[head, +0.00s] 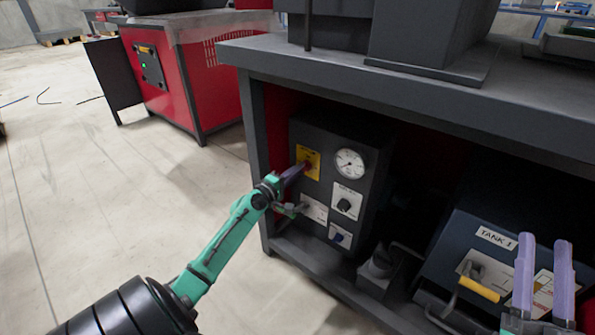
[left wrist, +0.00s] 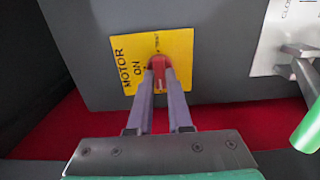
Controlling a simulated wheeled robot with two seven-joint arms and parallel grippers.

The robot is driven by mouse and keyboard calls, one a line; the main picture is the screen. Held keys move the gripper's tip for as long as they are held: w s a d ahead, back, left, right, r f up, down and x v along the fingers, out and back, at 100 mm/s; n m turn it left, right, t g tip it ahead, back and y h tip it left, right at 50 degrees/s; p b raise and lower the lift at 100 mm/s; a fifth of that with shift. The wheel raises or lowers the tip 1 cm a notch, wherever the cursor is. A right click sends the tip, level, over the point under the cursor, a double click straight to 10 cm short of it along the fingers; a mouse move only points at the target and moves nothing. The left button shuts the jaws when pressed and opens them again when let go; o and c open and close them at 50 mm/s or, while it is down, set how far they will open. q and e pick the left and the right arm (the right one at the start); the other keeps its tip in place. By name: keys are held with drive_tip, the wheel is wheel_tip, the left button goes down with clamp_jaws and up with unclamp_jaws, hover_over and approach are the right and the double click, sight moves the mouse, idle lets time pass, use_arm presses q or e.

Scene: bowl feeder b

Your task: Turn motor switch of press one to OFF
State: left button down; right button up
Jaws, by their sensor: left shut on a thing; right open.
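The motor switch is a small red knob (left wrist: 160,64) on a yellow plate (left wrist: 122,66) marked MOTOR and ON, seen in the left wrist view. The yellow plate (head: 314,155) is at the upper left of a dark control box (head: 329,130) in the head view. My left gripper (left wrist: 160,78) has its two purple fingers on either side of the red knob and is shut on it. In the head view, my left gripper (head: 297,172) reaches the plate from the left and partly hides the knob. My right gripper (head: 545,275) is open and empty at the lower right.
The box also carries a round gauge (head: 349,163), a black knob (head: 344,205) and a white plate with a metal lever (left wrist: 300,52) close to my left gripper. A grey bench top (head: 400,95) overhangs the box. A box labelled TANK 1 (head: 495,239) stands to the right.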

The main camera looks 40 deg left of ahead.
drive_tip(key=shift+f+h, duration=0.3)
drive_tip(key=shift+f, duration=0.05)
use_arm(q)
drive_tip(key=c, duration=0.8)
unclamp_jaws()
drive_tip(key=shift+c, duration=0.2)
use_arm(e)
drive_tip(key=shift+r, duration=0.15)
use_arm(q)
drive_tip(key=shift+s, duration=0.1)
use_arm(e)
drive_tip(key=shift+r, duration=0.2)
